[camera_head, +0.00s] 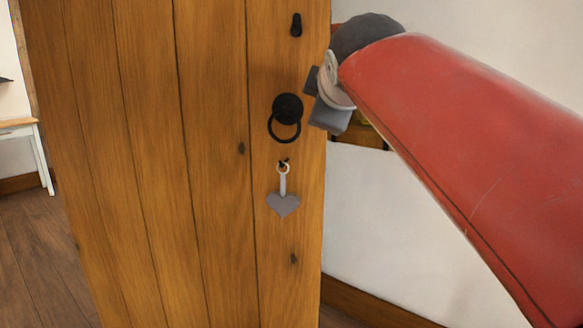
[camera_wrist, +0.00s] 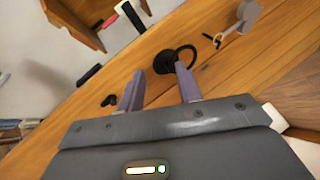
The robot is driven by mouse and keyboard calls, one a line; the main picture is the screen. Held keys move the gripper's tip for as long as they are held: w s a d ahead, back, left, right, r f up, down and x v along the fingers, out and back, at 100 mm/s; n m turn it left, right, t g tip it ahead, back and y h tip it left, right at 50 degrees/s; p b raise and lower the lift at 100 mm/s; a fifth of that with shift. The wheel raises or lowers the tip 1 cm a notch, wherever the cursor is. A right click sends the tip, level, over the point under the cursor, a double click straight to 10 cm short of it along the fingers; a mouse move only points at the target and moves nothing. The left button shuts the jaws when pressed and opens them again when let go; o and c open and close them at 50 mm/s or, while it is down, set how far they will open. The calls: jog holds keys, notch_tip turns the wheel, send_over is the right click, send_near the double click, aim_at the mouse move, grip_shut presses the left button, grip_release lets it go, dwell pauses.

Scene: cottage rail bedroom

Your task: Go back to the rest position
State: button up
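A wooden plank door (camera_head: 215,170) stands in front of me with a black ring handle (camera_head: 287,118). A grey heart-shaped tag (camera_head: 283,203) hangs by a small ring below the handle, and it also shows in the wrist view (camera_wrist: 243,17). My red arm reaches in from the right. My gripper (camera_head: 322,98) is by the door's right edge, to the right of the ring handle. In the wrist view, the two fingers of my gripper (camera_wrist: 160,70) are apart with nothing held between them. The ring handle (camera_wrist: 172,62) shows beyond the fingertips.
A black hook (camera_head: 296,25) sits high on the door. A wooden wall shelf (camera_wrist: 75,22) with small items is at the wrist view's upper left. A pale wall (camera_head: 400,210) is behind the arm. A white-legged table (camera_head: 40,155) and wooden floor (camera_head: 40,250) are at left.

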jog(key=s+d+f+m+g, duration=0.3)
jog(key=s+f+m, duration=0.2)
jog(key=f, duration=0.7)
jog(key=s+d+f+m+g, duration=0.3)
jog(key=s+f+m, duration=0.1)
jog(key=s+f, duration=0.6)
jog(key=s+d+f+m+g+h, duration=0.1)
jog(key=s+d+f+m+g, duration=0.2)
jog(key=f, duration=1.2)
jog(key=s+m, duration=0.2)
jog(key=s, duration=0.2)
jog(key=shift+s+d+f+m, duration=0.25)
jog(key=shift+s+m, duration=0.05)
jog(key=shift+s, duration=0.05)
